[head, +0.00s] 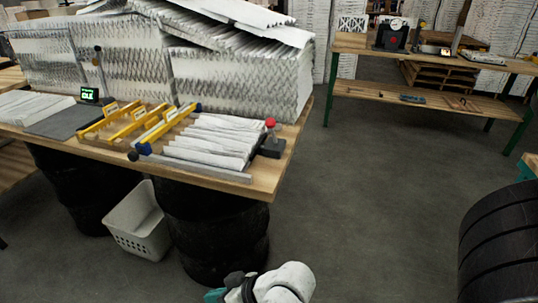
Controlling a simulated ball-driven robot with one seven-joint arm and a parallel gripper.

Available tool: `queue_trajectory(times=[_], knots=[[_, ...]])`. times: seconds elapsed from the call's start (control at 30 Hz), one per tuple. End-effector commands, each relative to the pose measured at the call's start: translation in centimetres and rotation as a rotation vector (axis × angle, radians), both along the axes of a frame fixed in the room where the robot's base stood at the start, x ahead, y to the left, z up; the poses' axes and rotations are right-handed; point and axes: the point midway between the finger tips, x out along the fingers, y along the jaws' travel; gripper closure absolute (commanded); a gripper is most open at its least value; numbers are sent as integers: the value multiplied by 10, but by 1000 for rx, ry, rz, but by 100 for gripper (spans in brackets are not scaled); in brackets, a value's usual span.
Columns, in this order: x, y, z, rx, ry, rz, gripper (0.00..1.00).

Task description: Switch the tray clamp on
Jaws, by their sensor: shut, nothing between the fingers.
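A wooden workbench (262,186) stands at the left. On its right end is a dark block with an upright stem and a red knob (270,123). Next to it lie white pleated filters (212,140), with a grey bar (200,170) along their front edge. A dark round knob (133,155) shows at the bar's left end. Yellow rails with blue ends (128,124) lie left of the filters. A small display (90,94) shows green lettering that looks like "IDLE". I cannot tell which part switches the clamp. A white piece of my arm shows low in the picture; my gripper is out of view.
Large stacked filter packs (240,80) fill the bench's back. Black drums (210,235) and a white basket (139,222) are below it. A green-legged bench (440,95) stands behind right. A black ridged drum (503,245) is at right. The middle floor is clear.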

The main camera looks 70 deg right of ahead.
Motion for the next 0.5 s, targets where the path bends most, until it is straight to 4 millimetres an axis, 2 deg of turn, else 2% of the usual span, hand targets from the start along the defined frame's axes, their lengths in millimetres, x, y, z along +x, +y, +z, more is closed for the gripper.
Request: queue_trajectory(times=[0.03, 0.1, 0.23, 0.37, 0.5], knots=[[10, -8, 15, 33, -76, -44, 100], [22, -19, 33, 80, -183, -106, 100], [36, -47, 69, 163, -380, -234, 100], [40, -81, 103, 244, -572, -377, 100], [30, -124, 136, 321, -774, -551, 100]])
